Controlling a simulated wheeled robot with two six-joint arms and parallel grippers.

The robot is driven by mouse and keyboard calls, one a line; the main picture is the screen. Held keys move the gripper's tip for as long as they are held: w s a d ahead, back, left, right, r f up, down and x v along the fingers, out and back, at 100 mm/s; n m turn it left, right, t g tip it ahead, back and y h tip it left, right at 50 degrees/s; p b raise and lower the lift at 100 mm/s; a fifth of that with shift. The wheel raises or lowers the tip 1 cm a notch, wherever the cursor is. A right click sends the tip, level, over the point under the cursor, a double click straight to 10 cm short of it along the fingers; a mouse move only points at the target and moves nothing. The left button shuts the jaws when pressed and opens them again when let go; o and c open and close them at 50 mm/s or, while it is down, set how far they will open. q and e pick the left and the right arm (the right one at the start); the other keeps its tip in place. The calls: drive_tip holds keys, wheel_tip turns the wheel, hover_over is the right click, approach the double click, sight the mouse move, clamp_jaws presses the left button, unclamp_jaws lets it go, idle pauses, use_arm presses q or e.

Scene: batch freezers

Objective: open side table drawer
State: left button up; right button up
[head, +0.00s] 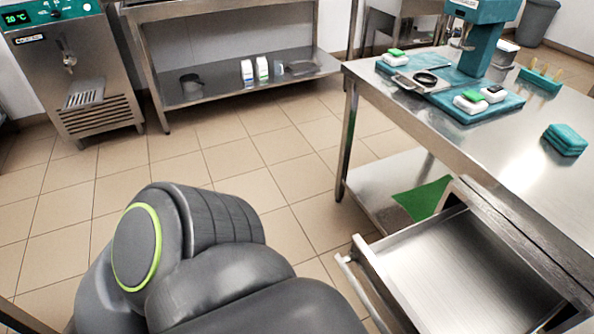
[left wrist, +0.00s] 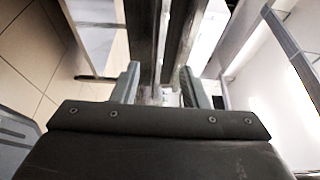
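The side table (head: 500,135) is steel and stands at the right in the head view. Its drawer (head: 465,270) is pulled out towards the aisle, and its metal inside is visible and looks empty. The drawer's bar handle (head: 362,283) is at its front, partly cut off by the lower frame edge. My left arm fills the lower middle of the head view, left of the handle, with its gripper out of that view. In the left wrist view my left gripper (left wrist: 160,78) has its fingers apart. Whether anything lies between them is unclear. My right gripper is not in view.
On the table are teal mats with small containers, a teal machine (head: 482,30) and a teal stack (head: 565,140). A green item (head: 423,198) lies on the lower shelf. A batch freezer (head: 75,70) and steel shelf (head: 240,85) stand behind. Tiled floor between is clear.

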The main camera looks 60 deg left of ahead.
use_arm(q)
drive_tip(key=v, duration=0.5)
drive_tip(key=shift+s+a, duration=0.1)
drive_tip(key=shift+s, duration=0.05)
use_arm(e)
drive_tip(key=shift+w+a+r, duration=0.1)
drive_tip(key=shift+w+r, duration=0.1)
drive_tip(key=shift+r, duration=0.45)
